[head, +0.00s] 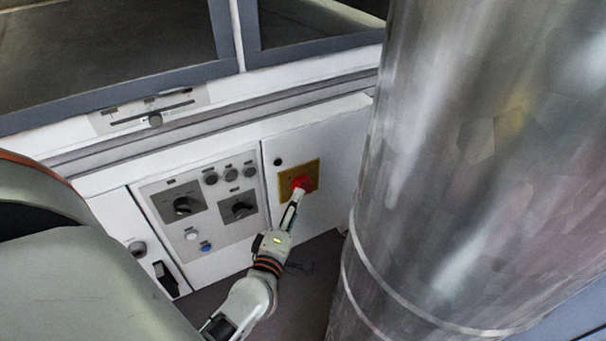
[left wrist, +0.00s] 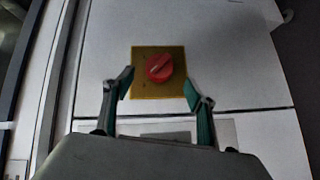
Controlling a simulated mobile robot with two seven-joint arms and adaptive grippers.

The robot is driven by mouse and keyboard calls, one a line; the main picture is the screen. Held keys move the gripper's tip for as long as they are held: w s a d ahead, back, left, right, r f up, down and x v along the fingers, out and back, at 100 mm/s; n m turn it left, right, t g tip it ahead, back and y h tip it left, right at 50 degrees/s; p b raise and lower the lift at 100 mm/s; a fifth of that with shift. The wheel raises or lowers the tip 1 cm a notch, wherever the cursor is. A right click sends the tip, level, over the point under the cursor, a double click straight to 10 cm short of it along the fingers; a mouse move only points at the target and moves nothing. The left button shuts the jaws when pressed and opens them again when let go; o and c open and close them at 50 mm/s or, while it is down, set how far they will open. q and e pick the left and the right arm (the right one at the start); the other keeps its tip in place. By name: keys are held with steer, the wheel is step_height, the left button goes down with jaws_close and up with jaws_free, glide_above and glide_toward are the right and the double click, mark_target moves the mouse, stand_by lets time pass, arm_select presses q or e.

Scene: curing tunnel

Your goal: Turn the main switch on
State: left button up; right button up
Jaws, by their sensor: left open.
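The main switch is a red rotary knob (head: 303,183) on a yellow square plate (head: 312,170), set in a white cabinet door. The left wrist view shows the red knob (left wrist: 159,68) with its grip bar slanted, on the yellow plate (left wrist: 145,91). My left gripper (head: 298,194) is at the knob in the head view and hides its lower part. In the left wrist view the left gripper (left wrist: 158,89) is open, its fingers on either side of the knob with gaps between; I cannot tell whether they touch the plate. My right gripper is not in view.
A grey control panel (head: 219,224) with dark rotary knobs and several buttons is left of the switch. A slider strip (head: 150,110) is above. A large shiny metal cylinder (head: 470,150) stands close on the right. Dark floor (head: 310,285) lies below the cabinet.

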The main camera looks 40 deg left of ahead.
mark_target(303, 186)
arm_select(q)
steer(key=x, duration=0.6)
steer(key=shift+a, duration=0.1)
steer(key=c, duration=1.1)
